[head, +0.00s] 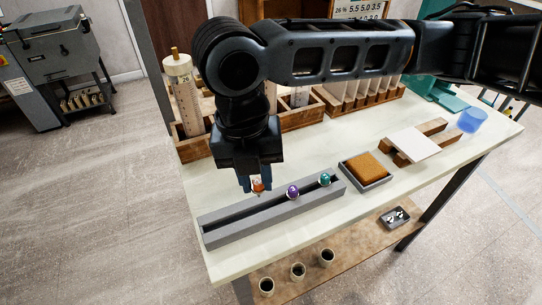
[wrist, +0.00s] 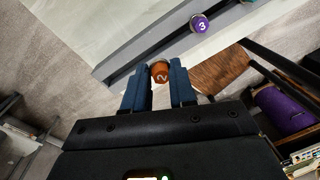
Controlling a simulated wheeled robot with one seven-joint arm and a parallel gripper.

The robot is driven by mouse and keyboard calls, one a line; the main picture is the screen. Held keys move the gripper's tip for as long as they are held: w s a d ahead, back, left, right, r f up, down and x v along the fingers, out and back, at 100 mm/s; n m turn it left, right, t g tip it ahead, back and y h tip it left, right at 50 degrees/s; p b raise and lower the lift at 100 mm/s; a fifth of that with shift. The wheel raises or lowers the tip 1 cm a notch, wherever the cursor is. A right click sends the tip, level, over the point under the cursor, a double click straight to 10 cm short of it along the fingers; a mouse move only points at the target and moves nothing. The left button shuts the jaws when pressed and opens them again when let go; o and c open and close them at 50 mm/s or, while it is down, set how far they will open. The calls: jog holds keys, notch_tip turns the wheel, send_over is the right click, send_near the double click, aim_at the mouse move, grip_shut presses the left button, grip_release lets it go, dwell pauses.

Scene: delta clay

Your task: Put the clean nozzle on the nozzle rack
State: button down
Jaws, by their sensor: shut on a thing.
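My gripper (head: 256,184) points down at the far side of the long grey rack (head: 222,232), near its left half. It is shut on an orange nozzle (head: 258,186). In the wrist view the orange nozzle (wrist: 160,72) shows a "2" between the blue fingertips. I cannot tell whether it touches the rack. The rack has a dark slot along its top. A purple nozzle (head: 292,192) marked "3" in the wrist view (wrist: 200,24) and a teal nozzle (head: 325,180) stand in the slot, to the right of my gripper.
A grey tray with a brown sponge-like pad (head: 366,168) lies right of the rack. Beyond it are a white plate on wooden bars (head: 414,143) and a blue cup (head: 472,120). Wooden boxes (head: 195,148) stand behind my arm. Several small cups (head: 297,270) are on the lower shelf.

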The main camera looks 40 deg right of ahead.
jog(key=shift+a+f, duration=0.15)
jog(key=shift+a, duration=0.05)
jog(key=shift+f+b, duration=2.2)
jog(key=shift+f, duration=0.5)
jog(key=c, duration=0.8)
grip_release()
jog(key=shift+c, duration=0.2)
jog(key=shift+w+a+r, duration=0.1)
jog(key=shift+a+r, duration=0.05)
jog(key=shift+r, duration=1.8)
jog(key=shift+w+a+r, duration=0.1)
jog(key=shift+r, duration=1.85)
